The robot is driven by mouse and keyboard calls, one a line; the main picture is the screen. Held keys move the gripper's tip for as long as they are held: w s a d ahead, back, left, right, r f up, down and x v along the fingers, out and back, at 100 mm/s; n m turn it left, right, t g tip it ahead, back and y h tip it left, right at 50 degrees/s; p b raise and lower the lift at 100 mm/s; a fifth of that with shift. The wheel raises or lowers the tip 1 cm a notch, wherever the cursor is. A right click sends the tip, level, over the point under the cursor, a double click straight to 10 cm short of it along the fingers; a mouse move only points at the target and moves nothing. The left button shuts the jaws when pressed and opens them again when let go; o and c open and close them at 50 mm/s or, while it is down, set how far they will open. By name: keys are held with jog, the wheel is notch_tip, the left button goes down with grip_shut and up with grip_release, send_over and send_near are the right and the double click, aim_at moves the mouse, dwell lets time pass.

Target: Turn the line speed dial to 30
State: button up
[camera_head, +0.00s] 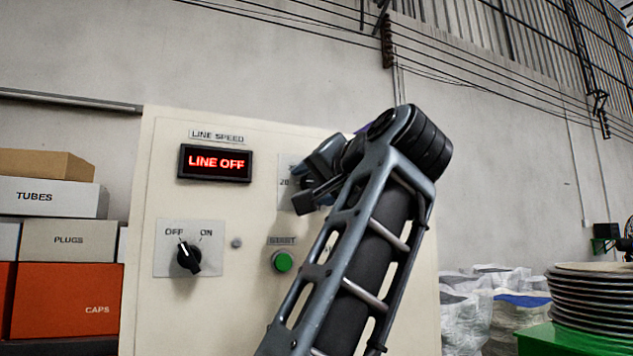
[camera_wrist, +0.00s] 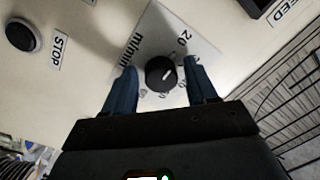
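The line speed dial (camera_wrist: 160,74) is a round black knob with a short white mark, on a pale scale plate (camera_wrist: 152,35) with a legible 20. I cannot tell which number the mark points at. My gripper (camera_wrist: 161,67) is open, with one blue finger on each side of the dial; whether they touch it is unclear. In the head view my gripper (camera_head: 305,188) covers the dial, and only the plate's left strip (camera_head: 285,180) shows. The display (camera_head: 215,163) under the LINE SPEED label reads LINE OFF in red.
A black OFF/ON selector (camera_head: 188,257) has its white mark towards OFF. A green START button (camera_head: 282,262) sits beside my arm. The wrist view shows a dark STOP button (camera_wrist: 23,35). Boxes (camera_head: 65,240) are stacked left of the panel, and plates (camera_head: 595,300) stand at right.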

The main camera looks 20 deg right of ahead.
jog(key=c, duration=0.9)
jog(key=shift+m, duration=0.4)
jog(key=m, duration=0.4)
jog(key=shift+b, duration=0.35)
jog(key=shift+m, duration=2.1)
jog(key=shift+h, duration=0.3)
jog(key=o, duration=1.1)
jog(key=shift+t, duration=0.3)
jog(key=shift+c, duration=0.2)
jog(key=shift+s, duration=0.1)
